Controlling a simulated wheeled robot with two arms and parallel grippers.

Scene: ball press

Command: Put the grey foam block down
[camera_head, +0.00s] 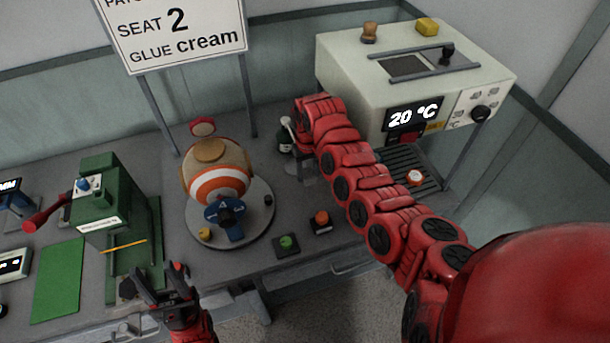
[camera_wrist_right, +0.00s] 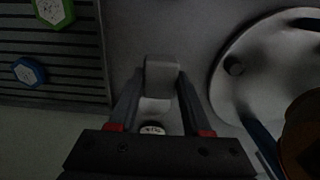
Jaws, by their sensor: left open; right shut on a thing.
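The grey foam block (camera_wrist_right: 161,76) is between the two fingers of my right gripper (camera_wrist_right: 160,85) in the right wrist view, and the gripper is shut on it. A grey bench surface shows around the block; I cannot tell whether the block touches it. In the head view my right arm reaches to the back of the bench, between the turntable and the white heater. The block cannot be made out there. My left gripper (camera_head: 163,284) is open and empty at the front edge of the bench.
The round turntable (camera_head: 258,222) carries an orange and white ball (camera_head: 219,184). A white heater (camera_head: 350,60) reads 20 °C. A dark grate (camera_wrist_right: 50,70) holds hexagonal pieces. A green press (camera_head: 110,205) stands left; green and orange buttons (camera_head: 287,242) sit in front.

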